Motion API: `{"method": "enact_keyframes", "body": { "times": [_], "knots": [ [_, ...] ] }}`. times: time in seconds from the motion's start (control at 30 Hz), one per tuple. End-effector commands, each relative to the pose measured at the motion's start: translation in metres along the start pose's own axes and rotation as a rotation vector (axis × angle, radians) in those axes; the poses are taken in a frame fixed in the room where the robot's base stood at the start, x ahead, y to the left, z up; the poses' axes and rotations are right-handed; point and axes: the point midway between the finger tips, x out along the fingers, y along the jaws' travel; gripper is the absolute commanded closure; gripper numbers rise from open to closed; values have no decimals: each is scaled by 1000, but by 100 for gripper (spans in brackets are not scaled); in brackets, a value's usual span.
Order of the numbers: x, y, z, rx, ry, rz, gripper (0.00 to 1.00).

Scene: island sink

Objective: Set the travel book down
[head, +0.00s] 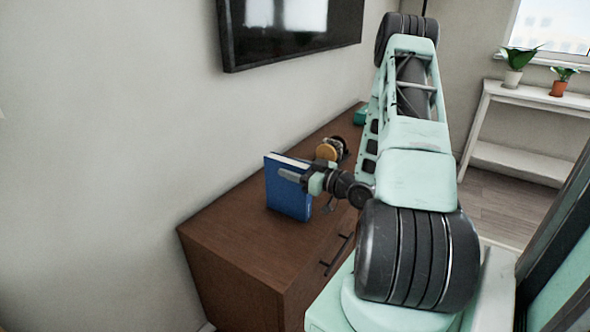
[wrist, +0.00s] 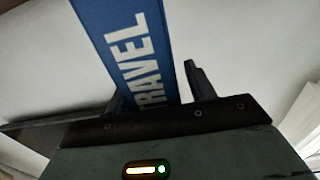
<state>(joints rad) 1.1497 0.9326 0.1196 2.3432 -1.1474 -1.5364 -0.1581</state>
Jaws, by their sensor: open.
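The blue travel book (head: 287,191) stands upright on the brown wooden cabinet (head: 225,237), near its left end in the head view. My gripper (head: 295,177) is at the upper part of the book, with one finger showing across its front cover. In the wrist view, the book's blue spine (wrist: 130,45) with the word TRAVEL rises between the fingers of my gripper (wrist: 157,88). The jaws are open, with a clear gap between the spine and the right finger. The left finger is close to the book, and I cannot tell whether it touches. The book's far side is hidden.
Behind the book on the cabinet are a round orange-brown item (head: 326,152) with dark parts and a small green object (head: 361,116). A television (head: 290,35) hangs on the wall above. A white shelf (head: 535,98) with potted plants stands at the right.

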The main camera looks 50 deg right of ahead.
Motion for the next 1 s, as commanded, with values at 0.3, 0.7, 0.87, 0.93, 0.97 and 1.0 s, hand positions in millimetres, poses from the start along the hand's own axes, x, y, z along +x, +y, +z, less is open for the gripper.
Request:
{"method": "enact_keyframes", "body": {
  "times": [0.3,0.7,0.87,0.93,0.97,1.0],
  "knots": [
    [-50,1,-1,1,-2,5,46],
    [-115,0,-1,1,-1,2,46],
    [-120,0,-1,1,0,0,46],
    [-121,0,-1,1,0,0,46],
    [-120,0,-1,1,0,0,46],
    [-120,0,-1,1,0,0,46]
  ]
}}
